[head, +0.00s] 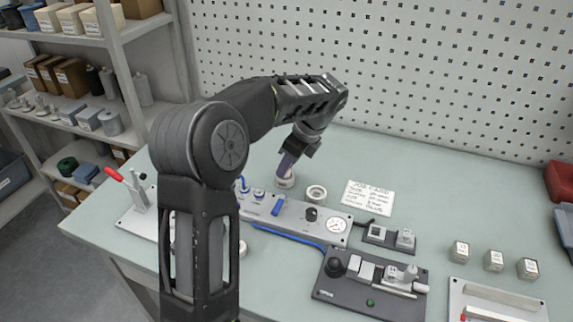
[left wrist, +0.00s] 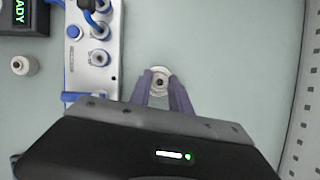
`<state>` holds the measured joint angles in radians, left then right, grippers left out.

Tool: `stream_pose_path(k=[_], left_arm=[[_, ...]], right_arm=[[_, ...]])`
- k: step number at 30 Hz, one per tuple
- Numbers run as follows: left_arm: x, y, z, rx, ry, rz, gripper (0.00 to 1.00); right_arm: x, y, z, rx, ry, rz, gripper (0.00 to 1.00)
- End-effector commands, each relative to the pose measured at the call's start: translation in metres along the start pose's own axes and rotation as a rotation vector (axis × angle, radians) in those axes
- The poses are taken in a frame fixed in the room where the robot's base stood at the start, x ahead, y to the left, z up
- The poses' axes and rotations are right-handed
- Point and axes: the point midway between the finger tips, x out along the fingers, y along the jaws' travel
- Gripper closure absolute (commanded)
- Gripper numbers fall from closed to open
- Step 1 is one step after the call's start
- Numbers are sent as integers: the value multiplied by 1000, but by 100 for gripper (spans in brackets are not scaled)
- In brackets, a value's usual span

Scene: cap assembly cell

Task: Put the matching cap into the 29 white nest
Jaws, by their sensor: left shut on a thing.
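My left gripper (head: 284,170) reaches down to the table behind the grey panel, its bluish fingers pointing downward. In the left wrist view its fingertips (left wrist: 160,80) are shut on a small pale round piece (left wrist: 160,76) with a dark centre, apparently a cap. In the head view a white ring (head: 285,182) shows right at the fingertips; I cannot tell whether the piece is inside it or above it. No size number is readable on either. My right gripper is not in view.
A grey panel (head: 328,211) with knobs, fittings and a gauge lies in front of the gripper. A small white round piece (left wrist: 23,65) sits beyond the panel in the wrist view. A job card (head: 368,196) lies to the right. A pegboard (head: 400,70) closes the back.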

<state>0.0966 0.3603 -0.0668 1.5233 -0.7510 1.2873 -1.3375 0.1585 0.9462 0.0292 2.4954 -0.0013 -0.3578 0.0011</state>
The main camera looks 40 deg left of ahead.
Motion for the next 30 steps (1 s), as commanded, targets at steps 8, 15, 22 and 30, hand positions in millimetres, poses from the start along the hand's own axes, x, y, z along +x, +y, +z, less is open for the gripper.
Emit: stream_pose_path(k=[8, 15, 22, 30], left_arm=[[0, 0, 0, 0, 0, 0, 92], [3, 0, -1, 0, 0, 0, 92], [6, 0, -2, 0, 0, 1, 92], [7, 0, -3, 1, 0, 2, 74]], right_arm=[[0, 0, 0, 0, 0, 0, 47], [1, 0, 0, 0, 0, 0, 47], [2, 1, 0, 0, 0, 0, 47], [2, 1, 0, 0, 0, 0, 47]])
